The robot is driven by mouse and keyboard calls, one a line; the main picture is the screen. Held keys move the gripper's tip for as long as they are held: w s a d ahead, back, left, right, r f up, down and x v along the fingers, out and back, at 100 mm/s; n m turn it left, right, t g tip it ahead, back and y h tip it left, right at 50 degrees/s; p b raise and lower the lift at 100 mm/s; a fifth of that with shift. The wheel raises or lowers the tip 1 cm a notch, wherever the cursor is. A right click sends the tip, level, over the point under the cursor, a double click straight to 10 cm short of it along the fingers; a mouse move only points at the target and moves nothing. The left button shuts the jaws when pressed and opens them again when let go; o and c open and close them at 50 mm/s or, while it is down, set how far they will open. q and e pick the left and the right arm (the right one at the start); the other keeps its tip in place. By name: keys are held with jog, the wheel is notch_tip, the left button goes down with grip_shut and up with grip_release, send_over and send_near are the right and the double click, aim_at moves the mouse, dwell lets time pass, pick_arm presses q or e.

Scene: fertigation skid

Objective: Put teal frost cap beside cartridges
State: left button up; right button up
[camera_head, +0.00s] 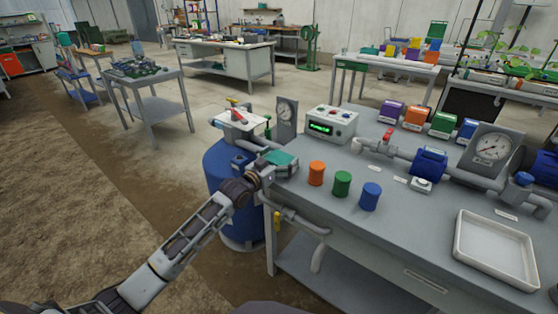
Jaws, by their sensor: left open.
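The teal cap (281,158) shows as a flat teal piece at the near left corner of the grey bench. My left gripper (269,166) is right at it and open, partly overlapping it; I cannot tell if the fingers touch it. Orange (316,173), green (342,184) and blue (370,196) cylinders, which look like the cartridges, stand upright in a row on the bench, right of the gripper. My right gripper is not in view.
A control box (330,124) with a green display stands behind the cylinders. Pipes and a pressure gauge (490,149) are at the right. A white tray (496,250) lies at the front right. A blue drum (228,190) stands left of the bench. Bench top before the cylinders is clear.

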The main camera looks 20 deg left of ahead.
pick_arm(q)
jog(key=shift+r, duration=0.15)
jog(key=shift+s+a, duration=0.25)
jog(key=shift+s, duration=0.35)
jog(key=shift+s+a+p, duration=0.2)
jog(key=shift+s+p, duration=0.1)
jog(key=shift+s, duration=0.35)
jog(key=shift+v, duration=1.3)
jog(key=shift+p+v, duration=0.65)
jog(key=shift+v, duration=2.75)
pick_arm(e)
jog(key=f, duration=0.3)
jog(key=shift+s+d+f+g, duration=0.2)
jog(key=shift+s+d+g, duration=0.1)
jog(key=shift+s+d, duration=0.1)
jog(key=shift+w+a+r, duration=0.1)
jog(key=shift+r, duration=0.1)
